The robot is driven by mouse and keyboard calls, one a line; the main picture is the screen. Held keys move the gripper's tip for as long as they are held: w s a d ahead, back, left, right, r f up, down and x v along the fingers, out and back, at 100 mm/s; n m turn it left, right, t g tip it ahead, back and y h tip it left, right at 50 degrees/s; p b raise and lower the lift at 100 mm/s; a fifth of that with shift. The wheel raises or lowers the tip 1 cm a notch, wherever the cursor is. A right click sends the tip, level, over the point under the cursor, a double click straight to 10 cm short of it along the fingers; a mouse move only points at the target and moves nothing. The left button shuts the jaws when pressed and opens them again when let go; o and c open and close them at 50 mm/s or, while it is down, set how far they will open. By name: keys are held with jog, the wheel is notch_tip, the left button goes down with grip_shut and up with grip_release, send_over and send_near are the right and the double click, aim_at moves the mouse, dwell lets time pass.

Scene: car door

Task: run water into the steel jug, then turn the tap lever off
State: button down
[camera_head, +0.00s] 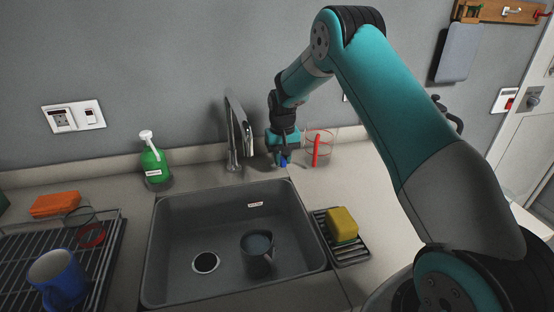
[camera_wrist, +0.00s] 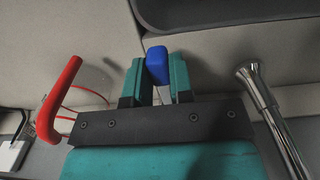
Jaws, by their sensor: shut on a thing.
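The steel jug (camera_head: 257,262) stands upright in the sink (camera_head: 180,240), right of the drain. Its inside shows a bluish-grey surface, perhaps water. The chrome tap (camera_head: 237,128) rises behind the sink; I see no clear stream from it. It also shows at the right of the wrist view (camera_wrist: 272,112). My gripper (camera_head: 284,162) is right of the tap, pointing down behind the sink. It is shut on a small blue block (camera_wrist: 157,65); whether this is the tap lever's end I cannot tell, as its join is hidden.
A clear container with a red handle (camera_head: 316,150) stands close right of my gripper; the handle also shows in the wrist view (camera_wrist: 57,100). A yellow sponge (camera_head: 342,225), green bottle (camera_head: 154,165) and rack with a blue mug (camera_head: 58,280) flank the sink.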

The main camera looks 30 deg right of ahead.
jog(key=shift+w+r, duration=0.1)
jog(key=c, duration=1)
grip_release()
jog(key=shift+a, duration=0.1)
notch_tip(320, 180, up, 17)
jog(key=b, duration=0.2)
jog(key=shift+r+b, duration=0.15)
jog(key=shift+b, duration=0.2)
